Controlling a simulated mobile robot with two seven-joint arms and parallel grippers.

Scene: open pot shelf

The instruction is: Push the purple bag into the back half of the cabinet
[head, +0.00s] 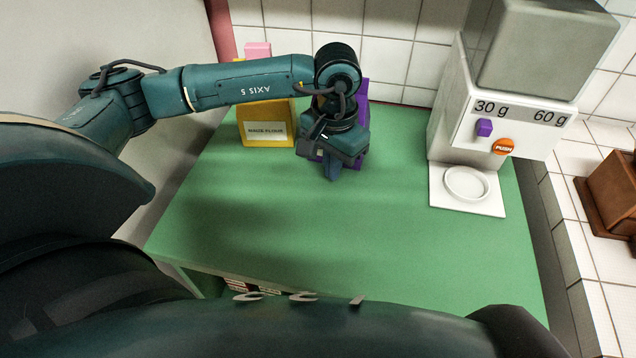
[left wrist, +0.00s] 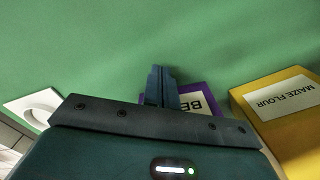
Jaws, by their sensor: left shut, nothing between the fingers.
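The purple bag (head: 363,90) stands on the green surface near the back wall in the head view, mostly hidden behind my left gripper (head: 333,172). In the left wrist view the purple bag (left wrist: 184,89) shows beside the fingers, with part of a white label reading "BE". My left gripper (left wrist: 160,72) is shut and empty, its fingers pointing down in front of the bag. I cannot tell whether the fingers touch it. The green surface (head: 330,240) looks like the cabinet's board. My right gripper is not in view.
A yellow maize flour bag (head: 266,112) stands just left of the purple bag, with a pink item (head: 257,50) behind it. A white dispenser (head: 455,150) with a purple knob and orange push button stands at right. The green board's front and middle are clear.

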